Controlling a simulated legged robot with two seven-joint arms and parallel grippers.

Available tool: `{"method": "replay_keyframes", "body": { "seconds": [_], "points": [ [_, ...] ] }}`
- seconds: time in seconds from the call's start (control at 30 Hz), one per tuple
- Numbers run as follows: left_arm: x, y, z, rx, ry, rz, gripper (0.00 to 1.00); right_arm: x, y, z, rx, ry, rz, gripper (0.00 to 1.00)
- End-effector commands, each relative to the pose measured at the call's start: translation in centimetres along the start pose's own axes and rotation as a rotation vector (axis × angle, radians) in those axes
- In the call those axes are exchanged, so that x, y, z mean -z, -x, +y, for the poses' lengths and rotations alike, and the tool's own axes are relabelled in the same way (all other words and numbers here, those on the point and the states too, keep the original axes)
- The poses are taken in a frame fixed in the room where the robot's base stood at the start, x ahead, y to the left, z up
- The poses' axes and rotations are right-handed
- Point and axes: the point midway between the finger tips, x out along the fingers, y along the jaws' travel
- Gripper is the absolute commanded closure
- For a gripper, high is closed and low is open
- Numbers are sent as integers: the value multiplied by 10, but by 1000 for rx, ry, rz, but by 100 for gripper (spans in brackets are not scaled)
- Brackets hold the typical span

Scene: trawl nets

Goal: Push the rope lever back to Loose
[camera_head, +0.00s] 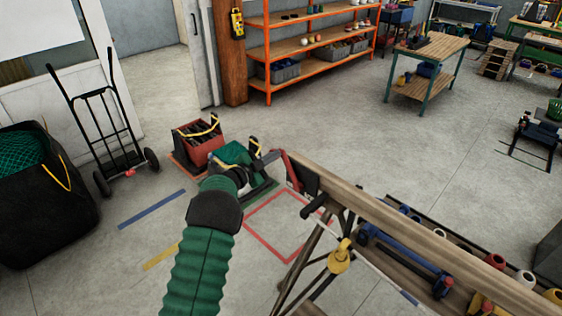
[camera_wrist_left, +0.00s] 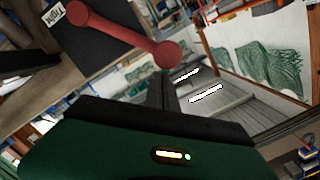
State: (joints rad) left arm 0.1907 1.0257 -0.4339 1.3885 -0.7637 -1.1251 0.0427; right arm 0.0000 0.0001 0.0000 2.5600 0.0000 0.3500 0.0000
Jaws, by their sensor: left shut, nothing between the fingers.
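The red rope lever (camera_head: 288,167) is at the far end of the wooden beam (camera_head: 385,217), beside a dark plate (camera_head: 304,176). In the left wrist view the lever (camera_wrist_left: 118,32) ends in a round red knob (camera_wrist_left: 166,54), and a white label reading "Tight" (camera_wrist_left: 53,14) is on the plate. My left gripper (camera_head: 268,160) is shut and empty, just left of the lever in the head view. In the left wrist view its dark fingers (camera_wrist_left: 162,88) are close to the knob; I cannot tell whether they touch. No Loose label is readable. My right gripper is not in view.
A red crate (camera_head: 198,146) and a green box stand on the floor behind my left gripper. A hand truck (camera_head: 105,130) and a black bag (camera_head: 40,215) are at left. A tool-filled tray lies along the beam's right side.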

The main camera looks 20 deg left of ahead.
Motion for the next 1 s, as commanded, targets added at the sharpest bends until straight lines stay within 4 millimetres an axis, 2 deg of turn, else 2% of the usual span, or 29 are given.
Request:
{"method": "replay_keyframes", "body": {
  "seconds": [0.1,0.4,0.87,1.0],
  "points": [
    [-10,-1,-1,-3,21,-1,100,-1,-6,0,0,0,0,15],
    [-20,-2,-4,-2,19,-3,100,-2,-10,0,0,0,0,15],
    [-22,-2,-4,-3,20,-8,100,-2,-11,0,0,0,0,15],
    [-17,-4,-6,-3,19,-7,100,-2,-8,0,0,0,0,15]
  ]
}}
